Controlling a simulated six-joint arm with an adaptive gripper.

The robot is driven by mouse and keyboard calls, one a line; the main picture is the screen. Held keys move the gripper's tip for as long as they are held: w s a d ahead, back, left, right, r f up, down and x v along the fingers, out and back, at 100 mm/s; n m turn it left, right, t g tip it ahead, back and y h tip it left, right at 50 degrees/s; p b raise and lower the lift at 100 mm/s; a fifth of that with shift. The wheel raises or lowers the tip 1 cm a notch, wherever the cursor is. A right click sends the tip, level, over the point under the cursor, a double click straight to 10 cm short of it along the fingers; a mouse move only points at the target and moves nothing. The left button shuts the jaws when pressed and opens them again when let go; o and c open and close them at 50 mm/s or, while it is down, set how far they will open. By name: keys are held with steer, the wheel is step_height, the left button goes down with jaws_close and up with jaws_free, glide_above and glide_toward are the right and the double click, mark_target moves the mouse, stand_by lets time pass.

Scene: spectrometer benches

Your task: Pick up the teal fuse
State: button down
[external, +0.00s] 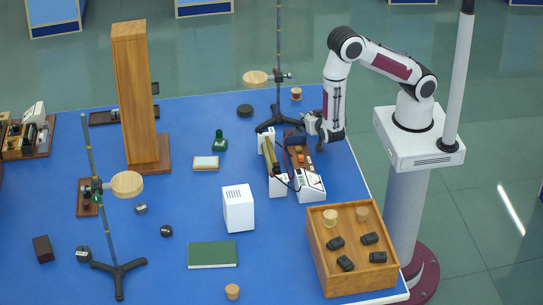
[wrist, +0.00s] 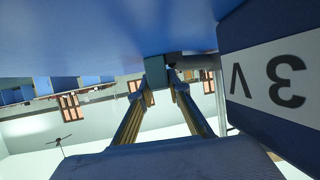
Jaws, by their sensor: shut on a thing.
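My gripper (external: 311,124) is at the back right of the blue bench, low beside the instruments in the external view. In the wrist view, which is upside down, its two fingers (wrist: 162,84) are closed in on a small dark teal-grey block (wrist: 153,71). It looks like the teal fuse, but it is in shade. The block is close to the blue bench surface (wrist: 90,35); I cannot tell whether it touches. In the external view the gripper and the instruments hide it.
A blue box with a white "3 V" label (wrist: 275,80) stands close beside the fingers. A stand (external: 279,60) rises just left. A wooden tray (external: 330,275) with black pieces stands at the front right.

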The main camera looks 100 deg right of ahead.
steer(key=shift+r, duration=0.2)
steer(key=shift+r, duration=4.85)
